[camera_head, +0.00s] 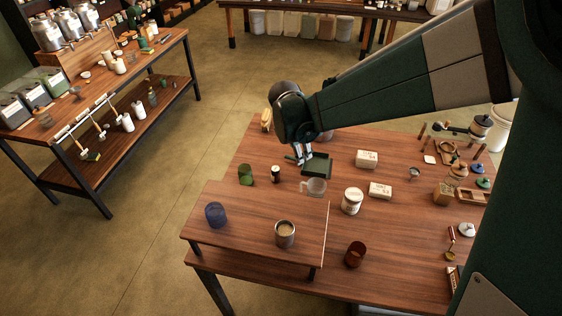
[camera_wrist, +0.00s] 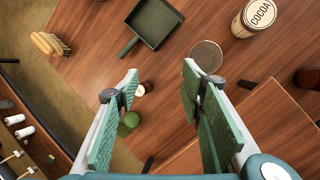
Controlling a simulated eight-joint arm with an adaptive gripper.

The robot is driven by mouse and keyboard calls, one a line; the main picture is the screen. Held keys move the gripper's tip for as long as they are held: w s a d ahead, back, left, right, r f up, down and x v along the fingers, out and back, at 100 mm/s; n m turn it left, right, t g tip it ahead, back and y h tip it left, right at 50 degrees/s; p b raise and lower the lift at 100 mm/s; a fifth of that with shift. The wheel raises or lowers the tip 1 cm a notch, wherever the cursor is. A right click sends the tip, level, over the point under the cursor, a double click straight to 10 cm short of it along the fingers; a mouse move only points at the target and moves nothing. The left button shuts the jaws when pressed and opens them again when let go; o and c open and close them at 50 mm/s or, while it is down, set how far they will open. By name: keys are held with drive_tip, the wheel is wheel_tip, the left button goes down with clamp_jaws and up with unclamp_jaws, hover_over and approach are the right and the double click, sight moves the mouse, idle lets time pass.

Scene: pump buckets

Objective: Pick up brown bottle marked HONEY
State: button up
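A small dark bottle with a pale label (camera_head: 275,174) stands on the table between a green glass and a clear glass mug. Its lettering is too small to read, so I cannot confirm HONEY. In the wrist view a small brown item with a whitish top (camera_wrist: 140,90) shows beside the left finger, probably the same bottle. My gripper (camera_head: 300,155) is above the table, up and to the right of the bottle in the head view. In the wrist view my gripper (camera_wrist: 160,75) is open, its green-padded fingers wide apart with nothing held.
A raised wooden shelf (camera_head: 250,235) holds a blue glass (camera_head: 215,214) and a metal mug (camera_head: 285,235). A brush (camera_wrist: 48,44) lies near the table edge.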

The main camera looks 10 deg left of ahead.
sight(275, 169)
drive_tip(key=w+a+f+n+b, duration=0.1)
drive_tip(key=a+f+n, duration=0.4)
drive_tip(key=a+f, duration=0.5)
drive_tip(key=shift+w+a+f+n+h, duration=0.2)
drive_tip(key=shift+w+f+n+h, duration=0.1)
drive_tip(key=shift+w+f+h, duration=0.15)
drive_tip(key=shift+f, duration=0.1)
drive_tip(key=shift+x, duration=1.2)
drive_tip(key=shift+b, duration=0.3)
drive_tip(key=shift+b+x, duration=0.4)
drive_tip(key=shift+x, duration=2.15)
drive_tip(key=shift+s+a, duration=0.1)
drive_tip(key=c, duration=1)
